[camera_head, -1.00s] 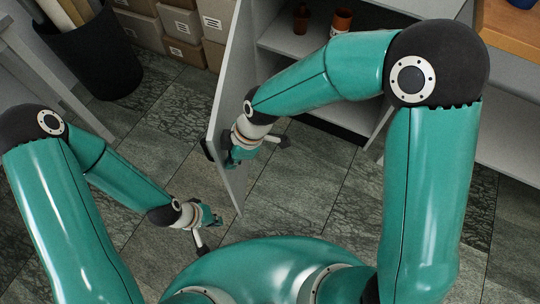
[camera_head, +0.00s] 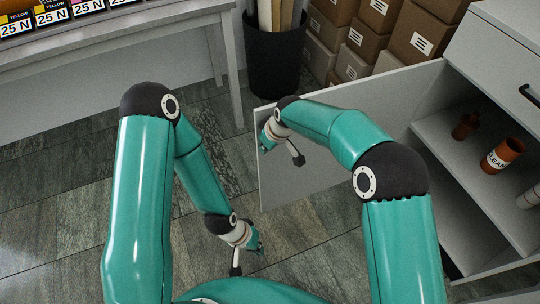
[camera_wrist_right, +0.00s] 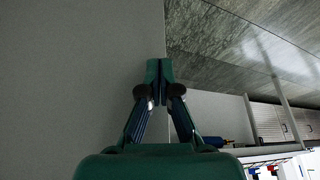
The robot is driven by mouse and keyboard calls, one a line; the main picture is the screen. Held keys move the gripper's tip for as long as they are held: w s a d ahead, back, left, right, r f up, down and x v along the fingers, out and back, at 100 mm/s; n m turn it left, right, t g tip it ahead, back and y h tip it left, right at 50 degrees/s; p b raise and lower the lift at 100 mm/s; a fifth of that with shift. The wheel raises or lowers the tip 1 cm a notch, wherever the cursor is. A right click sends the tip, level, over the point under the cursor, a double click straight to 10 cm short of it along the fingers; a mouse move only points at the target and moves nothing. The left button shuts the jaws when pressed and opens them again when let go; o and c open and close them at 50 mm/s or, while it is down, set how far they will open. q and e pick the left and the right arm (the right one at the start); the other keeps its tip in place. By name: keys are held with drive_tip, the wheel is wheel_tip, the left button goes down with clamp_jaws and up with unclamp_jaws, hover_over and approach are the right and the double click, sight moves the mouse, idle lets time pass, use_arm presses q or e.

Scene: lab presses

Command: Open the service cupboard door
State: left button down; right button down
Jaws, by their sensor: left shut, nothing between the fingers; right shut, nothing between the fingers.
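The service cupboard door (camera_head: 330,165) is a grey panel standing wide open in the head view, its inner face toward me. It also fills the left of the right wrist view (camera_wrist_right: 80,75). The cupboard (camera_head: 470,190) is open at right, its shelves showing. My right gripper (camera_head: 264,134) is shut and empty beside the door's free edge, on the inner-face side; whether it touches is unclear. It also shows in the right wrist view (camera_wrist_right: 160,70), overlapping the door edge. My left gripper (camera_head: 259,246) is shut and empty, low over the floor. No door handle is visible.
A black bin (camera_head: 275,65) and stacked cardboard boxes (camera_head: 365,35) stand behind the door. A table (camera_head: 120,35) with labelled boxes is at upper left. Brown containers (camera_head: 503,155) stand inside the cupboard. Tiled floor (camera_head: 300,240) is free in front.

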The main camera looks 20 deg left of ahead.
drive_tip(key=shift+w+a, duration=0.15)
drive_tip(key=shift+a, duration=0.05)
idle(0.3)
